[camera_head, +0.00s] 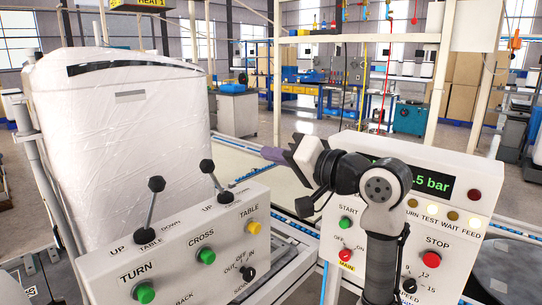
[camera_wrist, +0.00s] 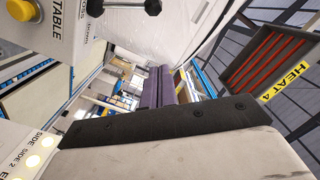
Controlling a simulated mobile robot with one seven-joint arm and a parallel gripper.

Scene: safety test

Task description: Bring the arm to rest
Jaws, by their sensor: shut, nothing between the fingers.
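My arm (camera_head: 381,215) rises in front of the right control panel in the head view, bends at a dark joint and reaches left. My gripper (camera_head: 270,153) has purple fingers that point left, above the gap between the two control panels. In the wrist view the purple fingers (camera_wrist: 164,86) lie close together, shut with nothing between them. The gripper's pale and dark housing fills the bottom of that view. The arm hides part of the right panel and its green display.
The left control panel (camera_head: 183,258) carries two upright levers and several buttons. The right control panel (camera_head: 450,215) stands close behind my arm. A large white wrapped block (camera_head: 120,150) is at left. A pale flat bed (camera_head: 285,180) with blue rails lies between. A HEAT 4 sign (camera_wrist: 285,70) shows at right.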

